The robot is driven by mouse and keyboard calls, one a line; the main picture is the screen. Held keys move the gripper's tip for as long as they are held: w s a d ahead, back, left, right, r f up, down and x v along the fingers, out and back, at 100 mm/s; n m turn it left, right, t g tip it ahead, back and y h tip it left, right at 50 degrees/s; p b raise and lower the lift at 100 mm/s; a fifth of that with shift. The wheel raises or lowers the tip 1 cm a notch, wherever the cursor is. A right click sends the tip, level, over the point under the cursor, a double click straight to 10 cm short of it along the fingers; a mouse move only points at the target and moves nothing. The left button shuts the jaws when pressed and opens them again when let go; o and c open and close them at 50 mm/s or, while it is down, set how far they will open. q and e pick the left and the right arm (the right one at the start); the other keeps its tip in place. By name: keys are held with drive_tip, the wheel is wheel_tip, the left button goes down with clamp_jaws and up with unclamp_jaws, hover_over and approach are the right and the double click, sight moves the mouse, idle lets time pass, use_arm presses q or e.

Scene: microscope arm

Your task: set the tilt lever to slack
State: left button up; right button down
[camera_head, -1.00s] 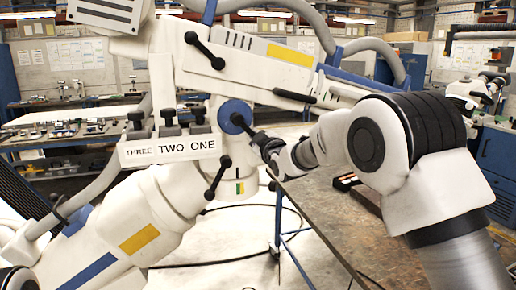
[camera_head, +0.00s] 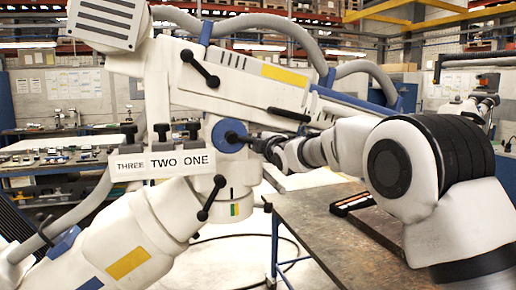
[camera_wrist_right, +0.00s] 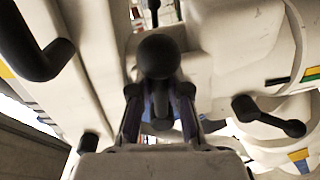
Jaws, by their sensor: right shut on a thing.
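The white microscope arm (camera_head: 210,98) fills the middle of the head view. A black lever on its blue round hub (camera_head: 224,146) points right and slightly down. My right gripper (camera_head: 270,147) is shut on this lever's outer end. In the right wrist view, its black ball knob (camera_wrist_right: 158,57) stands between the two fingers (camera_wrist_right: 160,108). Other black levers sit above left (camera_head: 200,68), below (camera_head: 212,198) and on the upper beam (camera_head: 288,115). No lever label is readable, so I cannot confirm which is the tilt lever. My left gripper is out of view.
A plate (camera_head: 163,164) reads THREE, TWO, ONE, with black knobs above it. Green and yellow marks (camera_head: 234,209) sit under the hub. A brown table (camera_head: 330,225) with a dark tray (camera_head: 352,204) lies at the right. Grey hoses (camera_head: 245,19) loop above.

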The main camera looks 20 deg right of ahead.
drive_tip(key=shift+r, duration=0.1)
drive_tip(key=c, duration=1.1)
unclamp_jaws()
drive_tip(key=s, duration=1.2)
drive_tip(key=shift+d+r, duration=0.2)
drive_tip(key=shift+d, duration=0.1)
